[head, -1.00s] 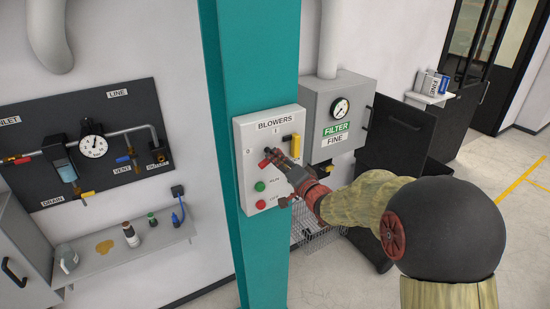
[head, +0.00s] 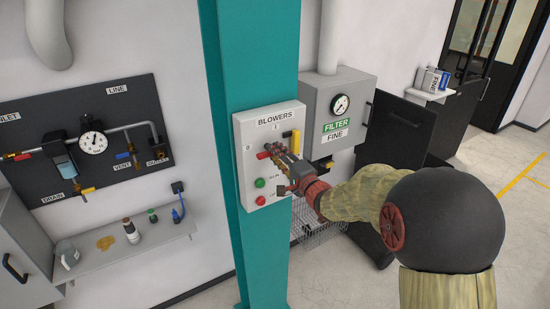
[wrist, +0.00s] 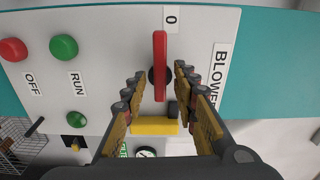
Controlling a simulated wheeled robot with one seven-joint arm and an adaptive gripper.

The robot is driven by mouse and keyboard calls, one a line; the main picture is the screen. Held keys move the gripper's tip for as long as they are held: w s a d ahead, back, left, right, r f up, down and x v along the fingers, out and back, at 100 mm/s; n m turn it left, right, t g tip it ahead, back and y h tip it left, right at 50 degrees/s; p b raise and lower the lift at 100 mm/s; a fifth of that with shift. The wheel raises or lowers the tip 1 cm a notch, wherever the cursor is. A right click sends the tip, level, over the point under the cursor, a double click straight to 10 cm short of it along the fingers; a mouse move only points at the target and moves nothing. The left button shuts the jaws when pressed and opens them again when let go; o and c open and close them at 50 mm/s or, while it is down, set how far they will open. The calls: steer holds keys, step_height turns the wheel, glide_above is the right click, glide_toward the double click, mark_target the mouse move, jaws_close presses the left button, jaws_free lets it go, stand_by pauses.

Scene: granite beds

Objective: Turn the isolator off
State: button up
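The grey BLOWERS box (head: 243,122) is fixed to a teal column. Its isolator is a red bar handle (wrist: 160,50) on a dark round hub. In the wrist view the handle lies in line with the 0 label (wrist: 171,17), one end close to it. In the head view only the handle's left end (head: 263,155) shows; my gripper hides the rest. My gripper (wrist: 160,78) is open, its fingers on either side of the handle's hub end with gaps visible. It also shows in front of the box in the head view (head: 279,146).
A yellow bar (wrist: 154,126) sits on the box close to my fingertips. Green (wrist: 63,47) and red (wrist: 13,50) buttons, labelled RUN and OFF, are beside the handle. The FILTER cabinet (head: 355,97) stands right of the column. A pipe panel (head: 40,110) hangs at left.

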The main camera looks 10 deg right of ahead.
steer(key=v, duration=0.6)
stand_by(0.4)
